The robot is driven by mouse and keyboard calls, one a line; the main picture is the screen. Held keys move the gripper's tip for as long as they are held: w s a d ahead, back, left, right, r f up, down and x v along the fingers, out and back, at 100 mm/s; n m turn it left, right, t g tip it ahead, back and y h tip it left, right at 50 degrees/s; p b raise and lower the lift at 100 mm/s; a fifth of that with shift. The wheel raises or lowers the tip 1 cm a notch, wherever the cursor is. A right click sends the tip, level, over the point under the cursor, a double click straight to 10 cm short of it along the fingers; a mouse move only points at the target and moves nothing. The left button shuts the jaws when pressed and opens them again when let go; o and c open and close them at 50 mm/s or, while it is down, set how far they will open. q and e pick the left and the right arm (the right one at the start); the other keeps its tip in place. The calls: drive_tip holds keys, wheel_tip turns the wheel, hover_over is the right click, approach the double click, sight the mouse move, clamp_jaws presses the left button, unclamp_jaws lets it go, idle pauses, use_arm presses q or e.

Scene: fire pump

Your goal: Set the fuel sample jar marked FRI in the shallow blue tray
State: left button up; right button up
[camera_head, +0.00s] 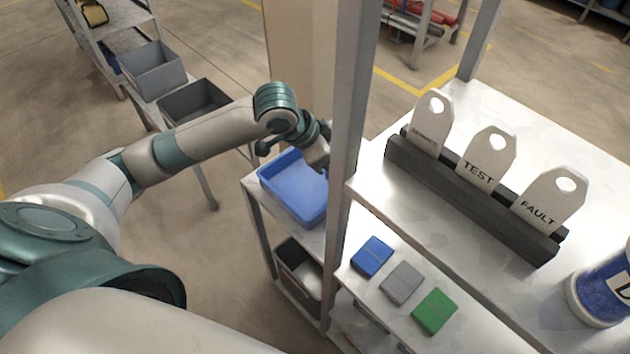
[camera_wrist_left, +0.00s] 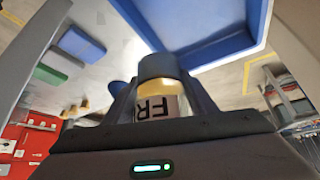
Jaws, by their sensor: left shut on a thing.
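The shallow blue tray (camera_head: 292,190) sits on a low shelf just left of the grey post in the head view. Its blue wall (camera_wrist_left: 222,48) fills the top of the left wrist view, beyond the jar. My left gripper (camera_head: 317,158) is over the tray's far right side, partly hidden by the post. In the left wrist view it is shut on a small jar (camera_wrist_left: 158,92) with a dark lid, yellowish contents and a white label; "FR" reads, the rest is covered. I cannot tell whether the jar touches the tray. My right gripper is not in view.
The grey post (camera_head: 352,120) stands close right of my left gripper. Blue (camera_head: 372,256), grey (camera_head: 403,283) and green (camera_head: 435,311) blocks lie on the lower shelf. A black rack (camera_head: 470,200) holds several tags on the bench. Grey bins (camera_head: 153,68) stand at the left.

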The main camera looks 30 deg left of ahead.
use_arm(q)
drive_tip(key=shift+a, duration=0.1)
drive_tip(key=a+f+p, duration=0.1)
drive_tip(key=a+f, duration=0.1)
drive_tip(key=a, duration=0.1)
drive_tip(key=w+a+f+p, duration=0.1)
drive_tip(key=a+f, duration=0.1)
drive_tip(key=a, duration=0.2)
drive_tip(key=a+f+p, duration=0.1)
drive_tip(key=a+f, duration=0.2)
drive_tip(key=a, duration=0.1)
drive_tip(key=shift+w+a, duration=0.2)
drive_tip(key=shift+w, duration=0.15)
drive_tip(key=shift+f, duration=0.1)
drive_tip(key=shift+f+p, duration=0.25)
drive_tip(key=shift+p, duration=0.05)
wheel_tip(320, 180, down, 2)
drive_tip(key=shift+f+p, duration=0.1)
drive_tip(key=shift+p, duration=0.35)
drive_tip(key=shift+f, duration=0.5)
drive_tip(key=shift+f, duration=0.15)
